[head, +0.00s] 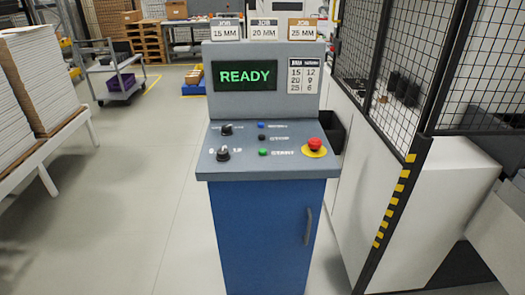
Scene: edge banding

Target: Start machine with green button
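The control console (268,235) stands in the middle of the head view, with a blue cabinet below and a grey sloped panel on top. The green button (263,152) sits low on the panel, beside the label START. A black button (262,137) and a blue button (261,125) lie above it in the same column. A red mushroom button (315,145) on a yellow disc is at the right. Two black knobs, an upper one (226,129) and a lower one (223,154), are at the left. The screen (245,76) reads READY. Neither of my grippers is in view.
Job cards (264,30) for 15, 20 and 25 MM stand on the console top. A mesh guard fence (385,60) and white machine housing (435,200) are close on the right. Stacked panels (40,80) are on the left. The floor (140,200) left of the console is clear.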

